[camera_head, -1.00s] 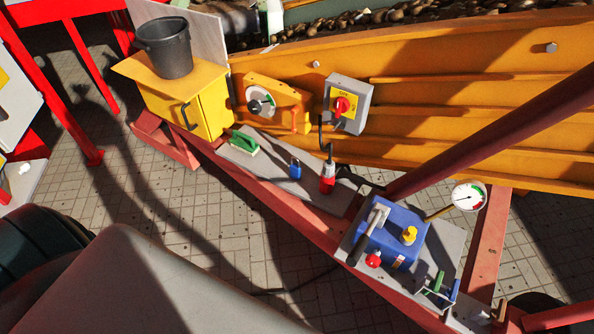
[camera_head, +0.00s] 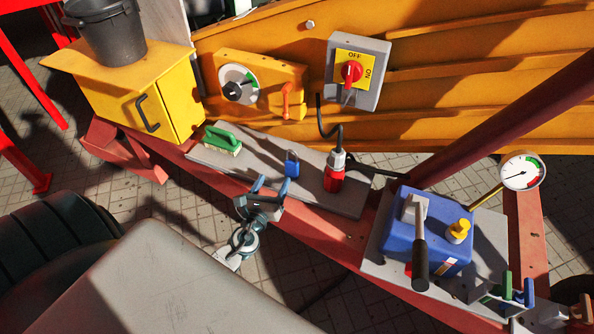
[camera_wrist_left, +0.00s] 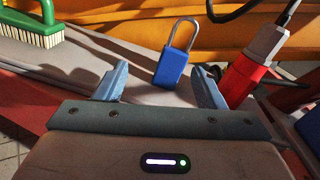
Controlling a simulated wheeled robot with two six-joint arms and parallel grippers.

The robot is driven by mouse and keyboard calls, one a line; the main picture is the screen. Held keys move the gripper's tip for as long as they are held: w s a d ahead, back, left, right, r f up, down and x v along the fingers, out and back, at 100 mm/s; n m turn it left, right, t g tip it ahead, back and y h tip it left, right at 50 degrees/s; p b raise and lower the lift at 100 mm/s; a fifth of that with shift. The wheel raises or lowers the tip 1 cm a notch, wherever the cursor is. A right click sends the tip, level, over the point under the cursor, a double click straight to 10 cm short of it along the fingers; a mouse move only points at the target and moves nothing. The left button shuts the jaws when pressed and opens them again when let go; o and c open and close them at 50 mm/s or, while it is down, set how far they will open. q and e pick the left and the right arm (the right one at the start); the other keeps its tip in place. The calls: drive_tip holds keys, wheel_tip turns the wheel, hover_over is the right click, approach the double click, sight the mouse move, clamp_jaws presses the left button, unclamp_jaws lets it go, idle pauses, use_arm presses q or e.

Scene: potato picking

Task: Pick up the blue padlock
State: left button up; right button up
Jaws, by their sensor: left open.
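The blue padlock (camera_head: 292,165) stands upright on a grey shelf plate (camera_head: 240,185), its shackle up. It also shows in the left wrist view (camera_wrist_left: 170,69), beyond and between my fingertips. My left gripper (camera_head: 271,187) is open and empty, just in front of the padlock on the near side of the shelf. Its two blue fingers (camera_wrist_left: 158,85) point toward the padlock with a gap between them and it. My right gripper is not in view.
A green brush (camera_head: 223,140) lies left of the padlock, and a red plug (camera_head: 334,175) with a black cable stands close to its right. A blue pump unit (camera_head: 400,240) is further right. An orange wall (camera_head: 440,110) rises behind the shelf.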

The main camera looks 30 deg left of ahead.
sight(291, 167)
use_arm(q)
drive_tip(key=shift+w+d+r+m+h, duration=0.15)
drive_tip(key=shift+w+m+h, duration=0.1)
drive_tip(key=shift+m, duration=0.3)
drive_tip(key=shift+w+d+m+h, duration=0.15)
drive_tip(key=shift+m+h, duration=0.1)
drive_tip(key=shift+m, duration=0.3)
drive_tip(key=shift+w+d+m+t+h, duration=0.15)
drive_tip(key=shift+m+t+h, duration=0.15)
drive_tip(key=shift+m, duration=0.5)
drive_tip(key=w, duration=0.5)
drive_tip(key=shift+w+a+p, duration=0.25)
drive_tip(key=shift+w+p, duration=0.1)
drive_tip(key=shift+p, duration=0.05)
drive_tip(key=w, duration=0.2)
drive_tip(key=w+f, duration=0.1)
drive_tip(key=w, duration=0.1)
drive_tip(key=shift+w+a, duration=0.15)
drive_tip(key=shift+w, duration=0.4)
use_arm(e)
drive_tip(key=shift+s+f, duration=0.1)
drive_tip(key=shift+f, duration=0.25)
use_arm(q)
drive_tip(key=c, duration=1.1)
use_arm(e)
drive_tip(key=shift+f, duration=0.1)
